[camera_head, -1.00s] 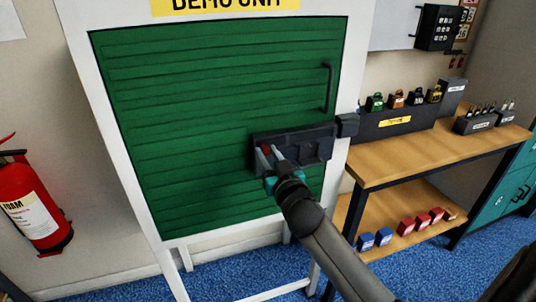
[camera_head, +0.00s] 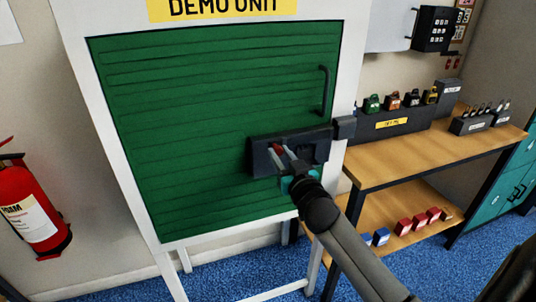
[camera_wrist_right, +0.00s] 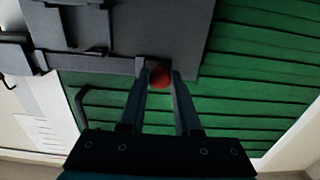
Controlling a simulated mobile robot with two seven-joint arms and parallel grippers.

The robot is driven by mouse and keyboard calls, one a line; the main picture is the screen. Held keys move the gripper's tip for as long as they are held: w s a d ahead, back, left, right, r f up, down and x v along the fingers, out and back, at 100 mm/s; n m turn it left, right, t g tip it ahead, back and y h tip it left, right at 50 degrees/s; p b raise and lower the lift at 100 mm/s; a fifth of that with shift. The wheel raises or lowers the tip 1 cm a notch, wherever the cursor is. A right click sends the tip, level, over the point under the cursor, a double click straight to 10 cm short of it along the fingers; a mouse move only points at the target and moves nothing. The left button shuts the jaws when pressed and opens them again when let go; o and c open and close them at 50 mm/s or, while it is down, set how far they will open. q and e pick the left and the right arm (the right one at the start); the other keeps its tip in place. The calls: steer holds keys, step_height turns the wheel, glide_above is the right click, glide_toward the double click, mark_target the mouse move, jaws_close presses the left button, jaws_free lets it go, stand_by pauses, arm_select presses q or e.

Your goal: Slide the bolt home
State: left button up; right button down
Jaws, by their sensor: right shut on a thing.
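The bolt's dark plate (camera_head: 262,154) is mounted on the green door (camera_head: 210,100), near its right edge. A red knob (camera_head: 277,148) on the bolt is between the fingers of my right gripper (camera_head: 282,152). In the right wrist view the red knob (camera_wrist_right: 160,76) sits between the two fingertips of my right gripper (camera_wrist_right: 158,82), which is shut on it. The dark keeper (camera_head: 344,127) is on the white frame to the right of the plate. How far the bar reaches toward the keeper is hard to tell. My left gripper is not in view.
A dark door handle (camera_head: 324,90) is above the plate. A wooden workbench (camera_head: 440,152) with padlocks on a dark stand (camera_head: 400,124) is to the right. A red fire extinguisher (camera_head: 32,210) hangs at left.

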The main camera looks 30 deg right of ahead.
steer(key=shift+d, duration=0.25)
steer(key=c, duration=0.6)
jaws_free()
steer(key=shift+s, duration=0.15)
steer(key=shift+s+a, duration=0.15)
steer(key=shift+s, duration=0.2)
steer(key=v, duration=1.4)
steer(key=shift+s, duration=0.2)
steer(key=shift+f, duration=0.1)
